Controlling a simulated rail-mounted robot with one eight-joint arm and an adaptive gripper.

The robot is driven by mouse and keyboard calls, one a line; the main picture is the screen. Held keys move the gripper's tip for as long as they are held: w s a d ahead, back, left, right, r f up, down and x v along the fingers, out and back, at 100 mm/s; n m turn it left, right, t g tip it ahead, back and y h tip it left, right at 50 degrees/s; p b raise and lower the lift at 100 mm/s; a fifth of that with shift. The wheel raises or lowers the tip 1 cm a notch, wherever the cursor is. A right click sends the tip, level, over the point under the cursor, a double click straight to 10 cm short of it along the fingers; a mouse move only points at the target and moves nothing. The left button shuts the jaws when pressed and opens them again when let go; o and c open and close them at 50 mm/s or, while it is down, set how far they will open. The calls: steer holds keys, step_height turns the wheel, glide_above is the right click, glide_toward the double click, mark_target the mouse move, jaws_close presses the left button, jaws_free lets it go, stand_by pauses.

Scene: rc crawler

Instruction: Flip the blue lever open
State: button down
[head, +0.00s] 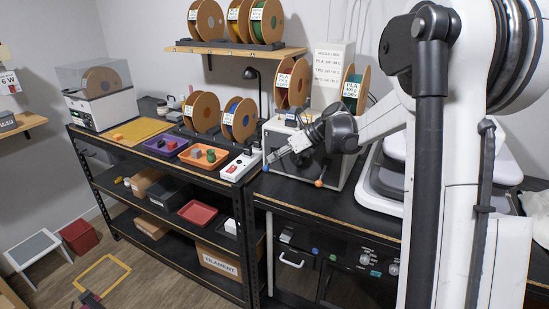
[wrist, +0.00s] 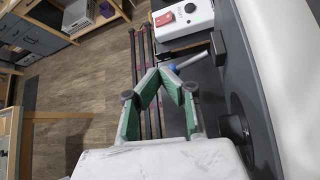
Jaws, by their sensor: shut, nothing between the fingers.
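The blue lever (wrist: 188,63) shows in the wrist view as a short pale-blue bar. It runs from a dark block (wrist: 218,47) towards my fingertips. In the head view, a bluish piece (head: 277,154) at the front left of the light-grey machine seems to be the lever, partly confused with my gripper. My gripper (wrist: 160,74) has green-padded fingers that meet at the tips in a peak, with nothing between them. The tips are right beside the lever's free end; I cannot tell whether they touch. In the head view, my gripper (head: 297,142) reaches in front of the machine from the right.
The light-grey machine (head: 338,172) has an orange ball knob (head: 319,183) at its front. A white box with a red switch (wrist: 184,17) stands close by.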

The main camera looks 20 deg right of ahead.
steer(key=shift+r, duration=0.1)
stand_by(0.3)
steer(key=shift+r+p, duration=0.4)
steer(key=shift+r, duration=0.35)
steer(key=s+d+r+p, duration=0.1)
steer(key=s+r+p, duration=0.1)
steer(key=s+r, duration=0.3)
steer(key=s, duration=0.3)
steer(key=shift+s+d, duration=0.3)
steer(key=shift+d, duration=0.1)
steer(key=shift+f, duration=0.15)
